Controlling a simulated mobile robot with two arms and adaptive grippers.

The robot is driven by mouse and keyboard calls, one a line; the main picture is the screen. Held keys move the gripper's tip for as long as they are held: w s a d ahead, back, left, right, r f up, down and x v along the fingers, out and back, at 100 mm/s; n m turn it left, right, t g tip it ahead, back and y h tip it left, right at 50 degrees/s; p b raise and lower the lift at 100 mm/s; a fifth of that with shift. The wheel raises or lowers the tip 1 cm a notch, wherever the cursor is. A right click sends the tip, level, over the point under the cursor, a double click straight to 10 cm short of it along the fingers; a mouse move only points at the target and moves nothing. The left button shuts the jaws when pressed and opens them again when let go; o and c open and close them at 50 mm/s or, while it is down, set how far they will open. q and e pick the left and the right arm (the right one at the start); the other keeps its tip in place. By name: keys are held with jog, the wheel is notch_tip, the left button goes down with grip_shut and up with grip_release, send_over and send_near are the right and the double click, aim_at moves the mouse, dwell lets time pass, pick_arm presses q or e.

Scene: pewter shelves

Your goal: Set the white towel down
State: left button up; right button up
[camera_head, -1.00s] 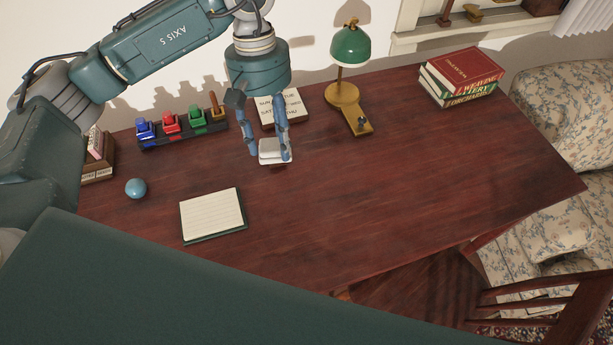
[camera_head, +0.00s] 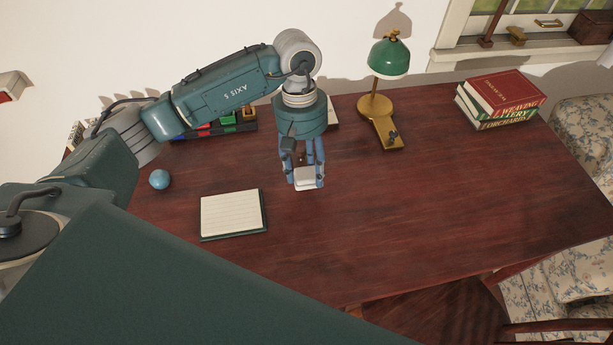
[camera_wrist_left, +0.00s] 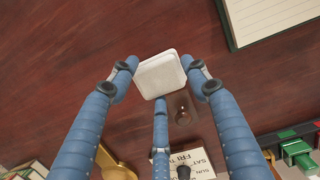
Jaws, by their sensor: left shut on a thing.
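The white towel (camera_head: 306,177) is a small folded square between the fingers of my left gripper (camera_head: 306,184). In the left wrist view the towel (camera_wrist_left: 160,74) sits between the blue fingertips of the left gripper (camera_wrist_left: 160,82), with a third finger below it. The gripper points down over the dark red wooden desk (camera_head: 380,220). I cannot tell whether the towel touches the desk top. My right gripper is not in view.
A notepad (camera_head: 232,214) lies left of the gripper, with a blue ball (camera_head: 160,179) beyond it. A brass lamp with a green shade (camera_head: 388,58) stands behind, right. Stacked books (camera_head: 500,98) are at the far right. The desk's middle right is clear.

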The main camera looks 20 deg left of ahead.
aim_at(305, 171)
pick_arm(q)
jog(key=shift+f+p, duration=0.3)
jog(key=shift+f, duration=2)
jog(key=o, duration=0.7)
jog(key=shift+o, duration=0.2)
